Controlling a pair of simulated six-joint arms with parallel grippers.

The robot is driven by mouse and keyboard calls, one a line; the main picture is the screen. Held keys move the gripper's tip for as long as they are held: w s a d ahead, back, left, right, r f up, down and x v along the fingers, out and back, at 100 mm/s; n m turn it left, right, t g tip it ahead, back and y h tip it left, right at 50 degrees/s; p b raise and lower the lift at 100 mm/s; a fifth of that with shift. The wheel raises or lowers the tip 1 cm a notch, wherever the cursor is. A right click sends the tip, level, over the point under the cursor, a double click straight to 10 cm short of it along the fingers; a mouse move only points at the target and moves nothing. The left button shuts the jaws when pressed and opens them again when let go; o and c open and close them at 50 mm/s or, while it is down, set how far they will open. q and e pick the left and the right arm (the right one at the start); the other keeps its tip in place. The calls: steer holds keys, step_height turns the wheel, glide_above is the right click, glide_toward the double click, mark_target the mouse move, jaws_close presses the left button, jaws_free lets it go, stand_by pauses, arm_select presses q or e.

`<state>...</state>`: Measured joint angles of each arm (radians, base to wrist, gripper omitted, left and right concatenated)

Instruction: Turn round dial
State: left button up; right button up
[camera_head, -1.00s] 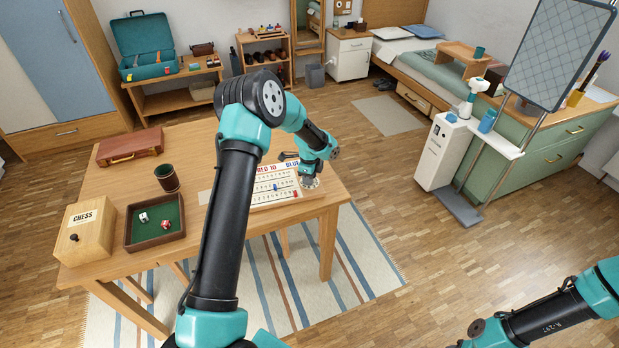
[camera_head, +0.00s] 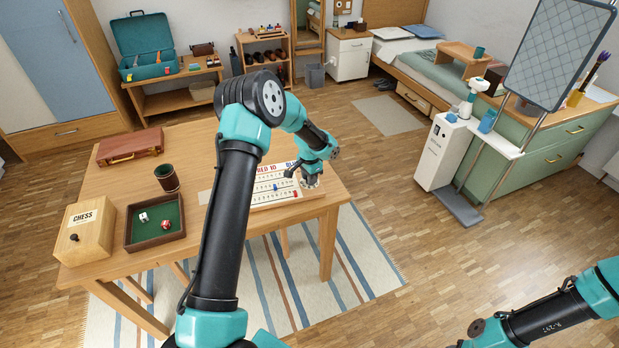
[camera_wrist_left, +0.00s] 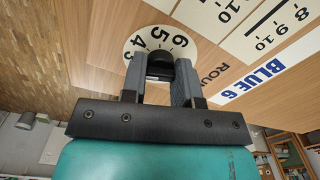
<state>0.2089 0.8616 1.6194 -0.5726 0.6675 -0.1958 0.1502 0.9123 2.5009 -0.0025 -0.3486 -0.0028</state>
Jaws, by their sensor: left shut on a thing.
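The round dial is a white disc with black numbers and a dark knob at its middle; it shows in the left wrist view (camera_wrist_left: 139,46), with 3, 4, 5 and 6 readable. The dial sits on the wooden scoreboard (camera_head: 272,200) at the table's right edge. My left gripper (camera_head: 310,181) is down over the dial, and in the left wrist view (camera_wrist_left: 160,72) its fingers stand on either side of the dark knob, shut on it. The fingers hide part of the dial. My right arm shows at the bottom right, but its gripper is not in view.
The table (camera_head: 200,150) also bears a dice tray (camera_head: 128,238), a dice cup (camera_head: 167,178), a chess box (camera_head: 98,232) and a brown case (camera_head: 130,147), all left of my left arm. A white unit (camera_head: 436,155) stands on the floor to the right.

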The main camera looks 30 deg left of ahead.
arm_select(q)
steer(key=n, duration=0.4)
steer(key=shift+n, duration=2)
steer(key=o, duration=0.9)
steer(key=shift+r, duration=0.1)
step_height(320, 180, up, 17)
steer(key=shift+r, duration=0.15)
